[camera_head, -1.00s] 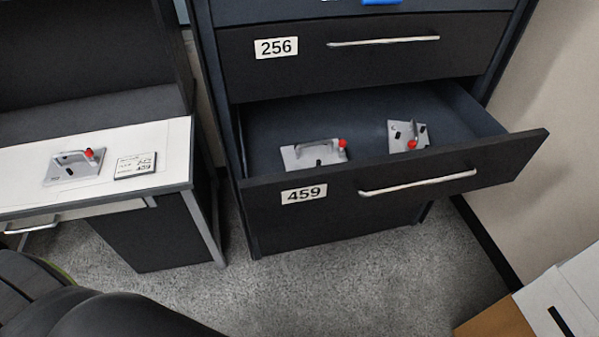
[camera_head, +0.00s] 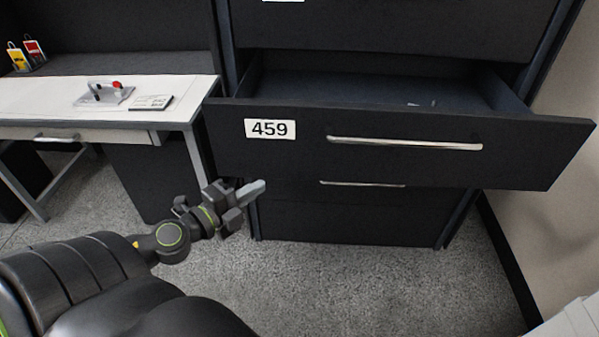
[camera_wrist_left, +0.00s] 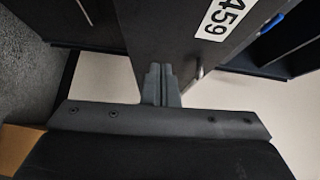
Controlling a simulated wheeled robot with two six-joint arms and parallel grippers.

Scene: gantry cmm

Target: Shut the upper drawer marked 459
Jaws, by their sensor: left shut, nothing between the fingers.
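The dark drawer marked 459 (camera_head: 400,160) is pulled out from the cabinet, with a white label and a long silver bar handle (camera_head: 404,143). Its front also shows in the left wrist view (camera_wrist_left: 190,30), with the label at the top. My left gripper (camera_head: 258,187) is shut and empty. In the head view it appears just below the drawer front's lower left part; I cannot tell whether it touches. In the left wrist view its closed fingers (camera_wrist_left: 161,80) point toward the drawer front. My right gripper is not in view.
Another drawer with a silver handle (camera_head: 362,184) is shut below. A white-topped desk (camera_head: 40,98) with a metal fixture (camera_head: 104,93) stands at the left. A wall (camera_head: 570,220) bounds the right. Carpet in front of the cabinet is clear.

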